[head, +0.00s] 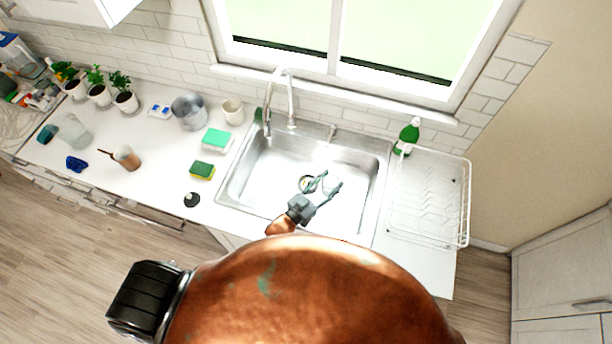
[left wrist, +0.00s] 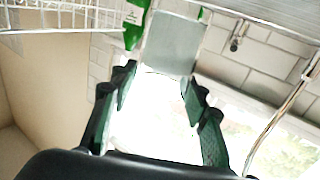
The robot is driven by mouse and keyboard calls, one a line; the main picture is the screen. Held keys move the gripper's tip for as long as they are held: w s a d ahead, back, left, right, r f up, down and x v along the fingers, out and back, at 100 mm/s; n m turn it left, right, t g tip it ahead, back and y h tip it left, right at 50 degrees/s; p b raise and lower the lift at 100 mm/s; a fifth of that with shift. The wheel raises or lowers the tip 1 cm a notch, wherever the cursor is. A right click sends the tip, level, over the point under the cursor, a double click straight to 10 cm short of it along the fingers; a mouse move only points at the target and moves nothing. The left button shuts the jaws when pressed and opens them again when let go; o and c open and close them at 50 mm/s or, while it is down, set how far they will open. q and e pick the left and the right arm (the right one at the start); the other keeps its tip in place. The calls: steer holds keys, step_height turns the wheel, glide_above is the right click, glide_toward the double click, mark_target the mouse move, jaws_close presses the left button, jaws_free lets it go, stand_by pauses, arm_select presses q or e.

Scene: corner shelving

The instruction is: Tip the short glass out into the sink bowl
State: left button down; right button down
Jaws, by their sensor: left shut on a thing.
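The short glass (head: 331,184) is clear and hard to make out between the fingers of my left gripper (head: 322,184), above the sink bowl (head: 270,182). My left gripper is shut on it. In the left wrist view, a pale grey see-through shape, likely the glass (left wrist: 172,43), shows by the fingertips of my left gripper (left wrist: 160,82). That view is upside down, with the rack at the top and the window below. I cannot tell the glass's exact tilt or whether anything is in it. My right gripper is not in view.
The faucet (head: 291,100) rises behind the sink. A green bottle (head: 408,134) and a white wire dish rack (head: 432,200) stand to the right. Sponges (head: 202,171), a mug (head: 233,110), a brown-tinted cup (head: 127,158) and potted plants (head: 125,100) are on the left counter.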

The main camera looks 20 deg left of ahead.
arm_select(q)
steer(key=shift+a, duration=0.1)
steer(key=shift+w+a+f+n+b, duration=0.35)
steer(key=shift+a+n, duration=0.3)
steer(key=shift+n, duration=0.25)
steer(key=w+a+f+n+b, duration=0.2)
steer(key=a+n, duration=0.3)
steer(key=n, duration=0.1)
steer(key=shift+w, duration=0.4)
steer(key=shift+w+a+f+n+b, duration=0.1)
steer(key=shift+a+f+n+b, duration=0.05)
steer(key=shift+f+n+b, duration=0.3)
steer(key=shift+w+a+f+n+b, duration=0.15)
steer(key=shift+f+n+b, duration=0.1)
steer(key=shift+n, duration=0.4)
steer(key=shift+s+a+f+n+b, duration=0.1)
steer(key=shift+f+n+b, duration=0.15)
steer(key=shift+n, duration=0.35)
